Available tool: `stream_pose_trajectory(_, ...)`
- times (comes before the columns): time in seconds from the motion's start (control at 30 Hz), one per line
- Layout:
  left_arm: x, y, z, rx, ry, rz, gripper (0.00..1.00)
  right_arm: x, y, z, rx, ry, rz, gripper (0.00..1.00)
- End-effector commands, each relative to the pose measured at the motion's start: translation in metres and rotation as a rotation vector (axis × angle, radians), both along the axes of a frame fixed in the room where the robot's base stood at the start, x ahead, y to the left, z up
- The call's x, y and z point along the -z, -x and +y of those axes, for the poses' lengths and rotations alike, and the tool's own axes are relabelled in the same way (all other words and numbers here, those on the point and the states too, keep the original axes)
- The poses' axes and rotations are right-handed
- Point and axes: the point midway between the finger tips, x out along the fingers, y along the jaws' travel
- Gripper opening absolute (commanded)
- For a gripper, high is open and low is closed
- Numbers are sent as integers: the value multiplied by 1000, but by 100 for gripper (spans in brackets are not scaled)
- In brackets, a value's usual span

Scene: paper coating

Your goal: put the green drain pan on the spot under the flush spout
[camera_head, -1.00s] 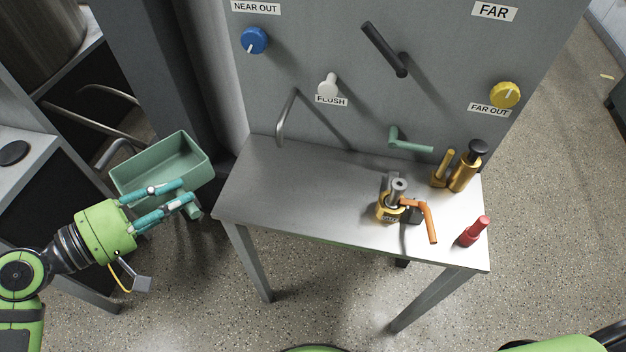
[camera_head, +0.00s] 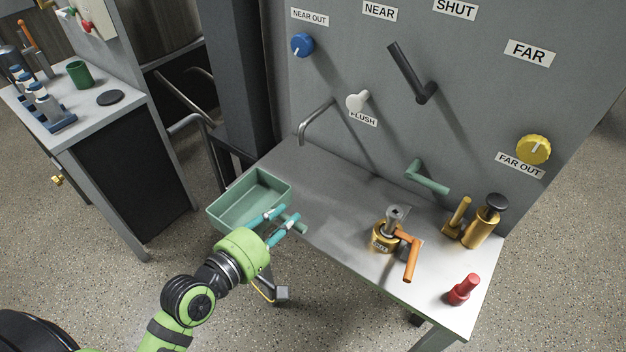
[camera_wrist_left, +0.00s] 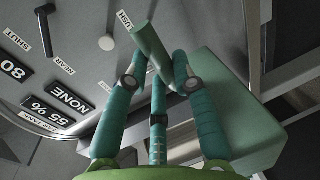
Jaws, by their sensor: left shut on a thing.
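The green drain pan (camera_head: 232,204) is an open rectangular tray at the left end of the grey metal table (camera_head: 330,215). My left gripper (camera_head: 280,228) is shut on the pan's handle, and the pan looks held over or beside the table's left edge. In the left wrist view, the teal fingers (camera_wrist_left: 158,85) close around the green handle (camera_wrist_left: 150,42), with the pan (camera_wrist_left: 235,110) behind them. The flush spout (camera_head: 316,122) is a bent metal pipe on the panel above the table's back left. The spot under it shows no clear marking. My right gripper is not in view.
On the table's right stand a brass device with an orange handle (camera_head: 411,262), a brass bottle (camera_head: 481,225) and a red bottle (camera_head: 463,289). A teal lever (camera_head: 428,178) juts from the panel. The table's left half is clear. A side bench (camera_head: 105,125) stands at left.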

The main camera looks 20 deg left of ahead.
Motion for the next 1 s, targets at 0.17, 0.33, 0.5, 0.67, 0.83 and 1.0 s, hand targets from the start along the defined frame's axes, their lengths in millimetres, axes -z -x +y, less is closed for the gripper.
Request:
stream_pose_trajectory(0.17, -8, -43, -17, 1, 3, -10, 0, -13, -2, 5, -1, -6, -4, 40)
stream_pose_trajectory(0.33, -7, -87, -32, 1, 1, -9, 0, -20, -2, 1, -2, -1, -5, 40)
stream_pose_trajectory(0.5, -5, -128, -48, 3, 0, -7, 0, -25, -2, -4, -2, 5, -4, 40)
stream_pose_trajectory(0.67, -4, -153, -57, 3, -2, -6, 0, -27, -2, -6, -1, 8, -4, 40)
stream_pose_trajectory(0.83, 3, -160, -60, 3, -4, -3, 0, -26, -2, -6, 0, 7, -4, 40)
stream_pose_trajectory(1.0, 28, -159, -59, 4, -7, -3, 0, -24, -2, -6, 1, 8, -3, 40)
